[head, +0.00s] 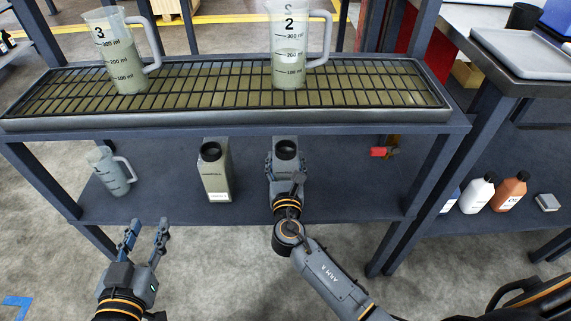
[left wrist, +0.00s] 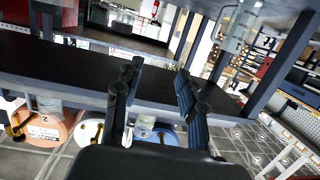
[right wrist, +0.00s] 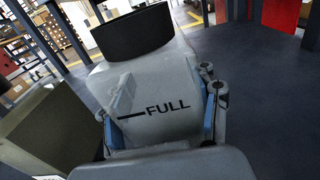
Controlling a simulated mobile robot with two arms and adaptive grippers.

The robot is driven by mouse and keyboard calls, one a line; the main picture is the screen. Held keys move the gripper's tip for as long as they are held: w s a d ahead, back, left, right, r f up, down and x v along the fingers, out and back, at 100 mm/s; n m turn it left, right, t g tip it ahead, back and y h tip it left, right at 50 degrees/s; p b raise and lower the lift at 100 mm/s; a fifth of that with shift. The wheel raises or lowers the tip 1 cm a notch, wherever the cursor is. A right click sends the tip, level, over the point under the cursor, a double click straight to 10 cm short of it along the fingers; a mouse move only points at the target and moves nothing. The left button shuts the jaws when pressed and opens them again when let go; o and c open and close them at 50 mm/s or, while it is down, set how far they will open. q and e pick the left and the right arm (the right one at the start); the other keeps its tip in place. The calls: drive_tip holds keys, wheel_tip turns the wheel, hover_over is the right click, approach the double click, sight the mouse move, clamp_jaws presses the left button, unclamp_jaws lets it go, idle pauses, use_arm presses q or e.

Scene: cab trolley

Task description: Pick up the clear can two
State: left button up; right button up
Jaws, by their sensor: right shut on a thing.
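A grey can with a dark round opening (head: 286,149) stands on the lower shelf, its lower part hidden by my right arm. In the right wrist view the grey can (right wrist: 165,75) reads "FULL". My right gripper (head: 285,168) is shut on it, one finger on each side. No number shows on this can. A clear jug marked "2" (head: 289,50) stands upright on the grated tray above, holding pale liquid. My left gripper (head: 146,231) is open and empty, low in front of the shelf; its spread fingers also show in the left wrist view (left wrist: 156,75).
An olive-grey can (head: 216,172) stands left of the held can. A clear jug marked "3" (head: 117,60) stands on the grated tray (head: 200,95); another jug (head: 112,175) is on the lower shelf (head: 350,195). The upper shelf edge overhangs. White (head: 477,195) and orange bottles (head: 508,192) stand right.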

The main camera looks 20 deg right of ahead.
drive_tip(key=shift+r, duration=0.1)
wheel_tip(320, 180, up, 3)
drive_tip(key=shift+f+p, duration=0.1)
drive_tip(key=shift+p, duration=0.9)
drive_tip(key=shift+s+a+r+p, duration=0.15)
drive_tip(key=shift+s+r+p, duration=0.15)
drive_tip(key=shift+s, duration=0.15)
drive_tip(key=p, duration=0.2)
approach(285, 154)
drive_tip(key=s+f, duration=0.3)
drive_tip(key=s, duration=0.1)
use_arm(q)
drive_tip(key=s+a+f+g+y, duration=0.1)
drive_tip(key=s+a+f+g, duration=0.2)
drive_tip(key=s+f+g, duration=0.3)
drive_tip(key=s+a+f+g+y, duration=0.2)
drive_tip(key=s+f+g, duration=0.4)
drive_tip(key=s, duration=0.4)
drive_tip(key=shift+a+n, duration=0.3)
drive_tip(key=shift+a, duration=0.25)
use_arm(e)
drive_tip(key=shift+a, duration=0.4)
use_arm(q)
drive_tip(key=shift+s+r+p, duration=0.1)
drive_tip(key=shift+r+p, duration=0.1)
drive_tip(key=shift+p, duration=0.25)
use_arm(e)
drive_tip(key=shift+w+r, duration=0.1)
